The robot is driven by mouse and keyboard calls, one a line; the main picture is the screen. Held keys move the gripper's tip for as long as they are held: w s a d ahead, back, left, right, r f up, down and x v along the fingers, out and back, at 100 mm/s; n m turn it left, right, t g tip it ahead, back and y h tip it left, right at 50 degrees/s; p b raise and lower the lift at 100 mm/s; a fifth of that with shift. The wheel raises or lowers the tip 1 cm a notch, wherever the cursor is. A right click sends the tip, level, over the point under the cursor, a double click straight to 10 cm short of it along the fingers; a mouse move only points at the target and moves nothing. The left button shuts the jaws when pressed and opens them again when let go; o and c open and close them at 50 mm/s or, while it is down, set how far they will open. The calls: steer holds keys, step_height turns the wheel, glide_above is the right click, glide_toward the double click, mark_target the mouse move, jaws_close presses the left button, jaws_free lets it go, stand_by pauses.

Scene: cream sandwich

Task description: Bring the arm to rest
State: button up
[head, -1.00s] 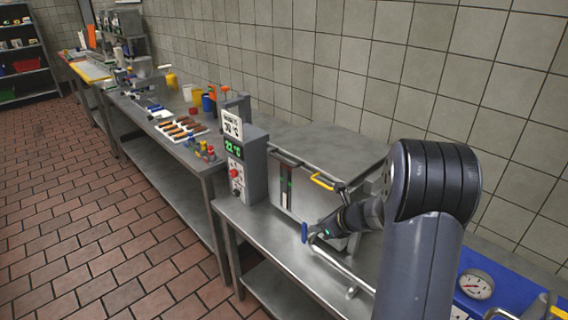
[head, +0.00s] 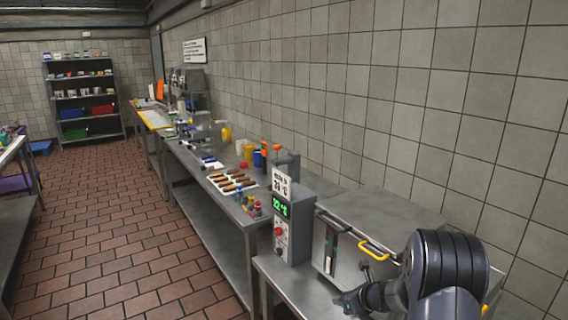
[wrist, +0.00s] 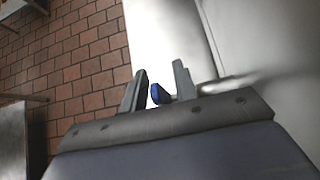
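My arm (head: 445,272) reaches in from the lower right of the head view, bent at a dark rounded joint. My gripper (head: 349,303) is low in front of the grey steel box with the yellow handle, near the bottom edge of the picture. In the wrist view its two grey fingers (wrist: 160,88) stand apart with nothing held between them. A blue knob (wrist: 156,93) on a metal handle shows in the gap between the fingers; whether it touches them I cannot tell.
The steel box (head: 345,232) and a grey control unit with a green display (head: 283,208) stand beside the arm. A tray of brown bars (head: 232,183) lies on the bench beyond. Shelves (head: 84,95) stand far left. The tiled floor (head: 110,230) is clear.

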steer(key=shift+r+p, duration=0.1)
steer(key=shift+p, duration=0.3)
steer(key=v, duration=1.1)
steer(key=shift+t+y, duration=0.3)
steer(key=shift+t, duration=0.2)
steer(key=b+x, duration=0.1)
steer(key=x, duration=0.2)
steer(key=f+b+x, duration=0.1)
steer(key=b+x, duration=0.1)
steer(key=x, duration=0.2)
steer(key=s+b+x, duration=0.1)
steer(key=b+x, duration=0.1)
steer(key=x, duration=0.2)
steer(key=shift+d+f, duration=0.25)
steer(key=shift+d, duration=0.05)
steer(key=b, duration=0.3)
steer(key=shift+s+d+t+y, duration=0.2)
steer(key=shift+t+y, duration=0.1)
steer(key=shift+t, duration=0.1)
steer(key=b, duration=0.2)
steer(key=t+b, duration=0.1)
steer(key=b, duration=0.1)
steer(key=shift+s+d+y, duration=0.1)
steer(key=shift+s+y, duration=0.15)
steer(key=shift+y, duration=0.05)
